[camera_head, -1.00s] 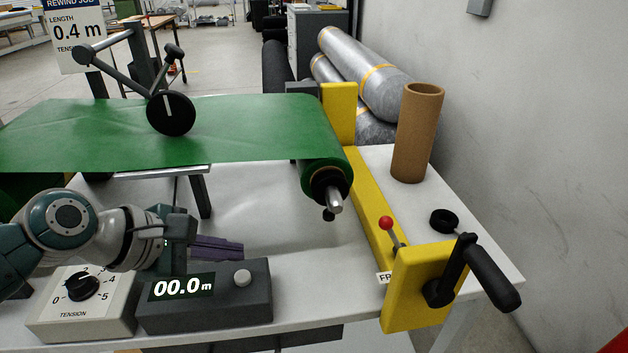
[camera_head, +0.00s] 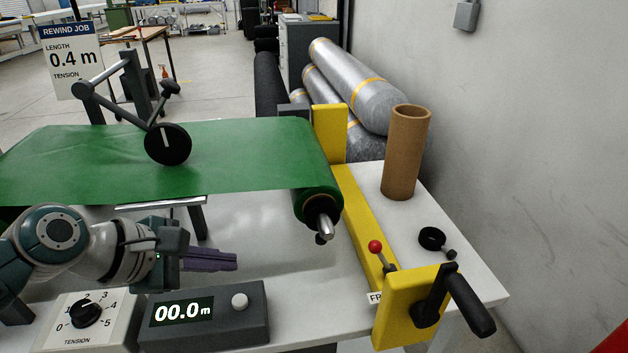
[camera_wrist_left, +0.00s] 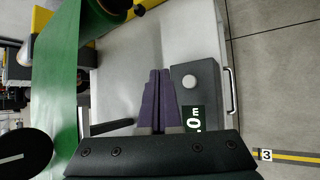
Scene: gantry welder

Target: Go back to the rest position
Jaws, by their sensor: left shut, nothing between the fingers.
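My left gripper (camera_head: 232,260) comes in from the left, above the table behind the counter box. Its purple fingers are shut with nothing between them. They also show shut in the left wrist view (camera_wrist_left: 159,82), beside the counter box. The counter box (camera_head: 205,314) reads 00.0 m and has a round pale button. The tension box (camera_head: 88,325) stands left of it with its dial pointing near 2. My right gripper does not show in either view.
Green sheet (camera_head: 160,160) runs to a roll (camera_head: 318,196) at the yellow winder frame (camera_head: 362,220), with a red-knobbed lever (camera_head: 376,247) and a black crank (camera_head: 470,303). The sign (camera_head: 66,60) reads 0.4 m.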

